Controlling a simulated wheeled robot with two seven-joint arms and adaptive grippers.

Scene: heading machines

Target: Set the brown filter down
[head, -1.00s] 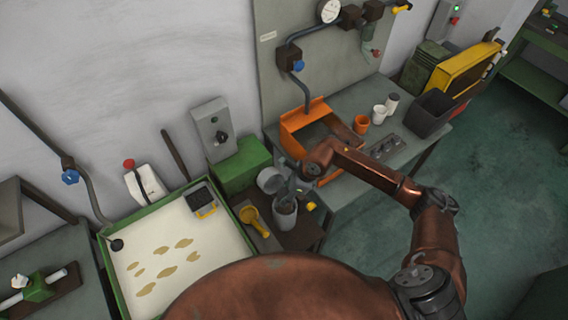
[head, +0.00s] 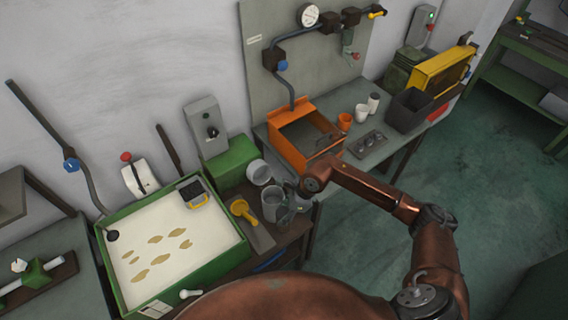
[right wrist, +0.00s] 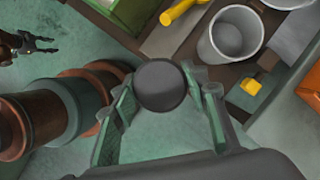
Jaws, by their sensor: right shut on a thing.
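My right gripper (head: 291,199) is over the front edge of the small dark bench, just right of a grey metal cup (head: 272,204). In the right wrist view my right gripper (right wrist: 160,92) is shut on a dark, round-topped thing (right wrist: 160,84), which I take to be the brown filter. Its lower part is hidden, and green floor shows around it. The grey cup (right wrist: 233,35) stands apart from it and looks empty. My left gripper (right wrist: 42,45) shows small in the right wrist view, fingers apart and empty.
A second metal cup (head: 259,172) stands behind the first. A yellow scoop (head: 242,210) lies left of them, beside a green-rimmed sand tray (head: 212,262). A small yellow block (right wrist: 250,87) is near the bench edge. An orange bin (head: 282,136) stands to the right.

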